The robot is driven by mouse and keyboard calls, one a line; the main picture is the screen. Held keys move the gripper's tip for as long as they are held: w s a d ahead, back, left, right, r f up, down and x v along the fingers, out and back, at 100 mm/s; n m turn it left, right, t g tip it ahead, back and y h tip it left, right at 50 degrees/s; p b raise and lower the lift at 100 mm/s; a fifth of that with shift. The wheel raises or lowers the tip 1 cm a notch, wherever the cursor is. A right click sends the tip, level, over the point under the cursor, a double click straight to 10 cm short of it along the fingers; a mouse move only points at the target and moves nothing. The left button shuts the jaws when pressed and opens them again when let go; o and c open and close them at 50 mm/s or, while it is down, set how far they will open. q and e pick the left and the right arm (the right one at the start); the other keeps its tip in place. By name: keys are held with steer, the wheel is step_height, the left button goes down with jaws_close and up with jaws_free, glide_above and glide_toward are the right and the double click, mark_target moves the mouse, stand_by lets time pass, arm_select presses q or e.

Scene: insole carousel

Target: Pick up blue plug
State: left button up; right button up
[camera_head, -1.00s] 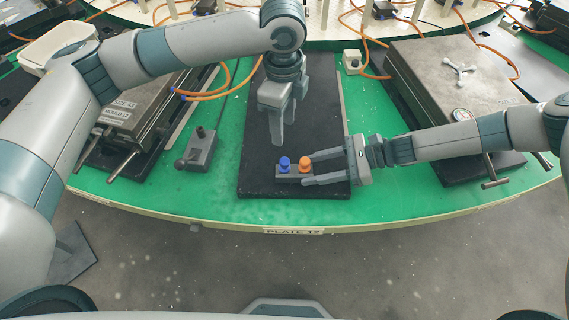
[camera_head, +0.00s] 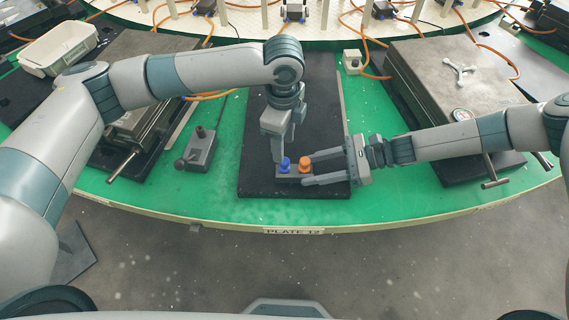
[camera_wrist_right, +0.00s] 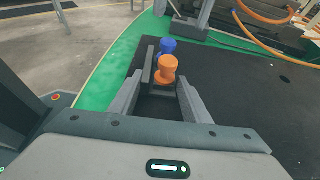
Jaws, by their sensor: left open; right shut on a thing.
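The blue plug (camera_head: 285,163) stands upright in a small dark grey block (camera_head: 288,179) on the black mat (camera_head: 257,180). It also shows in the right wrist view (camera_wrist_right: 167,46), behind the orange plug (camera_wrist_right: 166,70). The orange plug stands beside it on the same block, to its right in the head view (camera_head: 305,163). My left gripper (camera_head: 284,155) points down and is open, its fingertips just above and beside the blue plug; whether they touch it cannot be told. My right gripper (camera_head: 306,172) reaches in from the right, shut on the grey block.
A grey box with a stubby lever (camera_head: 198,150) lies left of the mat. A large metal mould (camera_head: 455,85) is at the right. Another mould (camera_head: 135,122) is partly hidden under my left arm. The green table's front edge (camera_head: 230,217) is close below the block.

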mark_target(285, 166)
arm_select(q)
steer(key=f, duration=0.2)
steer(key=s+f, duration=0.1)
steer(key=f, duration=0.1)
steer(key=shift+d, duration=0.15)
steer(key=shift+w+f, duration=0.1)
steer(key=shift+f, duration=0.4)
jaws_close()
